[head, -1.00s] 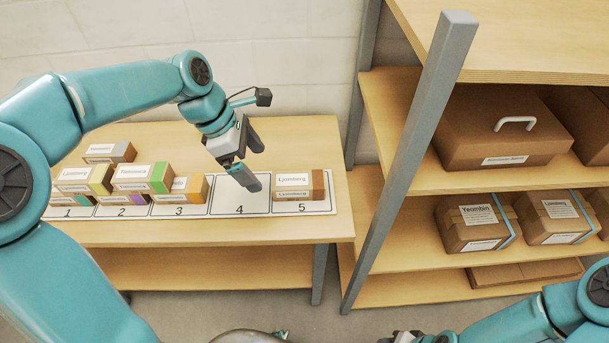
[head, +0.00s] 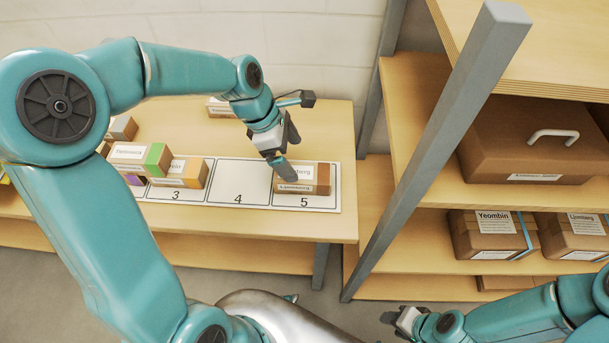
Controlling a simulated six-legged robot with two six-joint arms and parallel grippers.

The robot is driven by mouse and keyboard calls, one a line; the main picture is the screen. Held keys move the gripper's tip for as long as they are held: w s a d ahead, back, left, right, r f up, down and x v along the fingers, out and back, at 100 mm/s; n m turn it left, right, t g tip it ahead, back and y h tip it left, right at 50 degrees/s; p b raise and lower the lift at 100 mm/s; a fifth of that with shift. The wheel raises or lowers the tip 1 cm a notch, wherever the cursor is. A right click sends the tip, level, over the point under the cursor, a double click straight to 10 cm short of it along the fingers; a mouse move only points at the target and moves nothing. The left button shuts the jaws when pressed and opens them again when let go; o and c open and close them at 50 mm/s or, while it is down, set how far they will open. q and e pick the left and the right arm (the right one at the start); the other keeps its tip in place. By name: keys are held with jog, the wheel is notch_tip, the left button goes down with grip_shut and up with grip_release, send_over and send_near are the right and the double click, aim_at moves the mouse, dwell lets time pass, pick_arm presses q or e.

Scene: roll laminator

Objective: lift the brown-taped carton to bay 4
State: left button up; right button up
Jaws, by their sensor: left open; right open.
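A carton with a brown band at its right end (head: 322,180) sits in bay 5 of the white numbered strip, with white labels on its top and front. Bay 4 (head: 238,180), just to its left, is empty. My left gripper (head: 290,150) is open, above and behind this carton, and its nearer finger overlaps the carton's top in the picture. I cannot tell whether it touches. My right gripper (head: 395,318) is open and empty at the lower right, away from the table.
Bay 3 holds an orange-banded carton (head: 193,174), with a green-banded one (head: 157,158) to its left. Another carton (head: 217,108) stands at the back, partly behind my arm. A grey shelf post (head: 430,160) rises right of the table (head: 335,225); the shelves hold brown boxes (head: 490,236).

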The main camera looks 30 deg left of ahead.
aim_at(302, 172)
pick_arm(q)
jog(key=shift+x, duration=0.8)
jog(key=shift+s+d+f, duration=0.15)
jog(key=shift+d+f, duration=0.2)
jog(key=shift+f, duration=0.05)
jog(key=x, duration=0.5)
jog(key=shift+a, duration=0.1)
jog(key=c, duration=1.3)
